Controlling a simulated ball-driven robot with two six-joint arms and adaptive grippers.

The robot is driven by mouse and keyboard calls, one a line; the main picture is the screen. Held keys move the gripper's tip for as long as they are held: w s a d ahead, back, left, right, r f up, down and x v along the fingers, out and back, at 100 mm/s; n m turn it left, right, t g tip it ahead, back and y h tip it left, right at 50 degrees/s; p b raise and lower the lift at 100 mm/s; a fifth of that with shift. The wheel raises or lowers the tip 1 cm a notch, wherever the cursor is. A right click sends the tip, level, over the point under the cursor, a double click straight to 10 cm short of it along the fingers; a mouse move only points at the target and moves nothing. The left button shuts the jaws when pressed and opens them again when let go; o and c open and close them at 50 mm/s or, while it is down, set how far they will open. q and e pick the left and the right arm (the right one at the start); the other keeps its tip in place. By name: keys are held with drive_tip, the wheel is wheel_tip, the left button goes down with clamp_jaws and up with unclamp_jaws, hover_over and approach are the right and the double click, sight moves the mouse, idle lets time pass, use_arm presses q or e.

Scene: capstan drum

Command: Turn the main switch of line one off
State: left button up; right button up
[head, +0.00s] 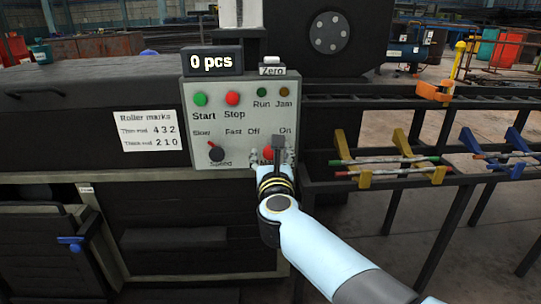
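The grey control panel (240,100) faces me. The main switch (278,142) is low on its right side, below the words Off and On; a dark handle stands up there, nearer On, over a patch of red. My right gripper (271,156) is right in front of the switch, its fingers low around the red part. It hides the lower part of the switch and the label under it. I cannot tell whether the fingers touch the handle or are closed on it. My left gripper is not in view.
The panel also has a green Start button (200,99), a red Stop button (233,98), a speed knob (216,152) and a Zero button (272,70). A counter (212,61) reads 0 pcs. A rack with rollers (390,161) stands to the right.

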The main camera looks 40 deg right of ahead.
drive_tip(key=shift+w+d, duration=0.35)
drive_tip(key=shift+w, duration=0.1)
drive_tip(key=shift+c, duration=0.2)
clamp_jaws()
